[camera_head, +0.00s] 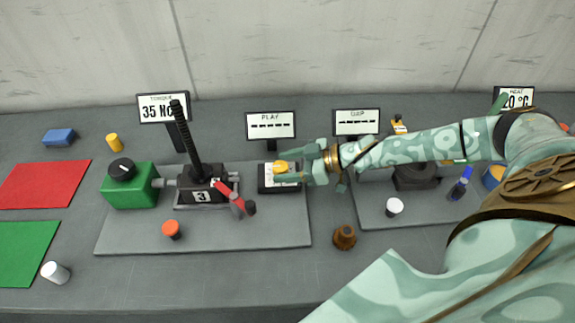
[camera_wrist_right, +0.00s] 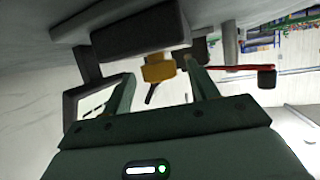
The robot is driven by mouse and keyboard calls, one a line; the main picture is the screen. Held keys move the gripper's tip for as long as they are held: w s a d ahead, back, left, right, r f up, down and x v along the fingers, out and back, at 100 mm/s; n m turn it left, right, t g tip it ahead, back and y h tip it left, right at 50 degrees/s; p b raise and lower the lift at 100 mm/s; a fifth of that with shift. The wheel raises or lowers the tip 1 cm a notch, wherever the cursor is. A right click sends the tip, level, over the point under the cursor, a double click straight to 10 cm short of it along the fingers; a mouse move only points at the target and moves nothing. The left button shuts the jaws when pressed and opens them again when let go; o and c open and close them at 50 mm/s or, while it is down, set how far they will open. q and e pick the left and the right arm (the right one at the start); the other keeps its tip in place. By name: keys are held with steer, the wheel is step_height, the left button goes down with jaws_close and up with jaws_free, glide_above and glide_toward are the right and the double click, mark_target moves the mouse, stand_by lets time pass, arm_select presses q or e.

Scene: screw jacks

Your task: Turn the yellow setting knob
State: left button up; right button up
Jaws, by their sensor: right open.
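The yellow setting knob (camera_head: 281,166) sits on a small black block (camera_head: 265,186) with a white label, below the PLAY display. My right gripper (camera_head: 290,165) reaches in from the right, with its two green fingers around the knob. In the right wrist view, the yellow knob (camera_wrist_right: 159,69) lies between the tips of the open fingers (camera_wrist_right: 165,83), with gaps visible on both sides. My left gripper is not in view.
A screw jack (camera_head: 203,190) with a black threaded spindle and a red lever stands left of the knob on a grey plate (camera_head: 130,238). The PLAY display (camera_head: 270,126) stands behind. A green box (camera_head: 131,186) and an orange-red button (camera_head: 171,229) are left; a brown part (camera_head: 344,237) is in front.

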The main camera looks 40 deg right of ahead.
steer(key=c, duration=1)
steer(key=shift+w+n+y, duration=0.1)
steer(key=shift+n+y, duration=0.2)
steer(key=shift+w+d+r+n+g+y, duration=0.1)
steer(key=shift+n+g+y, duration=0.4)
steer(key=shift+g, duration=0.4)
steer(key=shift+d+n+g+y, duration=0.1)
steer(key=shift+n+g+y, duration=0.2)
steer(key=shift+n+g, duration=0.35)
steer(key=shift+w+f+n+g+y+b, duration=0.2)
steer(key=shift+n+g+y+b, duration=0.2)
steer(key=shift+n+g, duration=0.5)
steer(key=shift+n+g+b, duration=0.3)
steer(key=shift+n+g, duration=0.25)
steer(key=shift+r, duration=0.1)
